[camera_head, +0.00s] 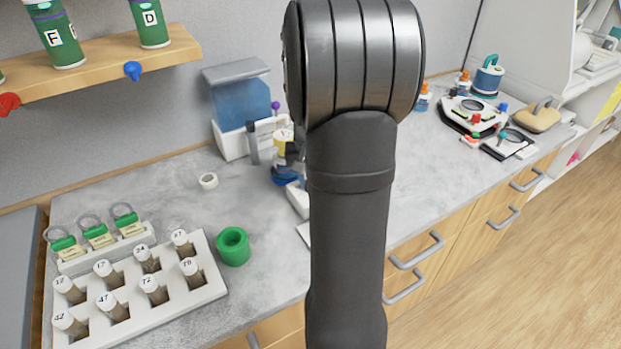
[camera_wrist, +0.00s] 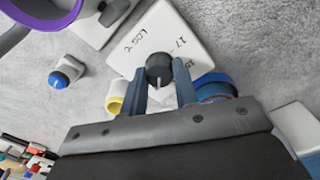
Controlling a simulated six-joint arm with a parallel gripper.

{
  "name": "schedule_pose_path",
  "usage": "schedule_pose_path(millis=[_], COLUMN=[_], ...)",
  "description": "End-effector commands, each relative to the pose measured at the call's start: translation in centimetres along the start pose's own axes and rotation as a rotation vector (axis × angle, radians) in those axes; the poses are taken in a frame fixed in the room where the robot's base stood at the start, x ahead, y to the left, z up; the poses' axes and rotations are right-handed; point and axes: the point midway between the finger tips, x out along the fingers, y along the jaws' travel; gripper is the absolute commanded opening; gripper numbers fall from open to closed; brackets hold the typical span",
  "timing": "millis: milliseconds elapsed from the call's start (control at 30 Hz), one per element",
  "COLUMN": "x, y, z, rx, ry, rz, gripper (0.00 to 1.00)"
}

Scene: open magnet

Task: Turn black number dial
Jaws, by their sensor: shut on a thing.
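The black number dial (camera_wrist: 157,65) sits on a white panel (camera_wrist: 160,35) in the wrist view. The panel carries dark printed numbers and letters, partly legible as "17" and "LOG °C". A light pointer mark shows on the dial's near side. My gripper (camera_wrist: 160,75) has one blue-grey finger on each side of the dial and is shut on it. In the head view my dark arm covers the gripper and the dial.
In the head view, a vial rack (camera_head: 215,288) and green ring (camera_head: 233,246) stand left of my arm. Grey counter is clear between them.

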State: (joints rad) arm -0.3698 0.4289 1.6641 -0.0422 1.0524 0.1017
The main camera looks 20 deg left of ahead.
Motion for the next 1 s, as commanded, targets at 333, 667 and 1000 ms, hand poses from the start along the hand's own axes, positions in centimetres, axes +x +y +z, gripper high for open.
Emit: schedule_pose_path(millis=[333,667,1000], x=[-0.08,-0.09,-0.03], y=[0.01,0.01,0.01], z=[-0.06,-0.06,-0.03], rx=[0.062,0.063,0.063], ry=[0.0,0.0,-0.001], rz=[0.0,0.0,0.0], gripper=[0.05,0.05,0.49])
